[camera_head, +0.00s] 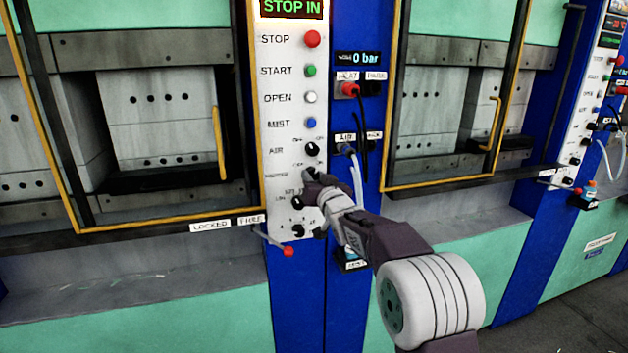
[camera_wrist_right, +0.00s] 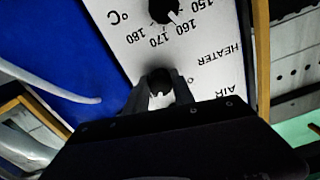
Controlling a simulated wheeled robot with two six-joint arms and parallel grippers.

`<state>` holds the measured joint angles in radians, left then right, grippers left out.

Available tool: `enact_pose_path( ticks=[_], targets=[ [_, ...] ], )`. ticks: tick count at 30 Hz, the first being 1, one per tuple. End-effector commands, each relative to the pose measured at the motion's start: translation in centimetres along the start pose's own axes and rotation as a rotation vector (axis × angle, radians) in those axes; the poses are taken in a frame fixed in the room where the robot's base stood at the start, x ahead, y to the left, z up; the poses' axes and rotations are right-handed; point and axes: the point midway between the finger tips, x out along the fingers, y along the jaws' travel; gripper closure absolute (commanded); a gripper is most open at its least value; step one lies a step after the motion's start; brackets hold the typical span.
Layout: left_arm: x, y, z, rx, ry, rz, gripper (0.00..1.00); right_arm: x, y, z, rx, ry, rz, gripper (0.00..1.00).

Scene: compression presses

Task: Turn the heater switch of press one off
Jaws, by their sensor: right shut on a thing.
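The white control panel (camera_head: 278,150) of the nearest press carries a column of buttons and knobs. My right gripper (camera_head: 311,180) is at the heater row, reaching in from the lower right. In the right wrist view, which is upside down, the dark round heater switch (camera_wrist_right: 158,84) sits between the two fingers of my right gripper (camera_wrist_right: 160,98), beside the HEATER label. The gripper is shut on this switch. In the head view the fingers mostly hide it, so its exact setting is hard to read. My left gripper is not in view.
The black AIR knob (camera_head: 312,149) is just above the heater row. A temperature dial (camera_wrist_right: 163,10) is close by on the same panel. A red-tipped lever (camera_head: 288,251) sticks out below. Hoses (camera_head: 355,172) hang at the right. Another press door (camera_head: 450,90) stands further right.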

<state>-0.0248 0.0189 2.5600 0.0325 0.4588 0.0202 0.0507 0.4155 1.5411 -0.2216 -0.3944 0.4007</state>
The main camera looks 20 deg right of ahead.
Motion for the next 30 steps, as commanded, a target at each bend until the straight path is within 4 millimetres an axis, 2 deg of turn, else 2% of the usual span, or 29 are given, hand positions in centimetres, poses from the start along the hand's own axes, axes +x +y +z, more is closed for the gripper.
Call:
enact_pose_path(
  ticks=[18, 30],
  targets=[
    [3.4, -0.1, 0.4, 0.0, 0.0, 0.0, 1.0, 0.0, 0.2, 0.2, -0.532, 0.002, 0.0, 1.0],
    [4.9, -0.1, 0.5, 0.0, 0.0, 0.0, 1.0, 0.0, 0.3, 0.1, -0.842, 0.0, 0.0, 1.0]
  ],
)
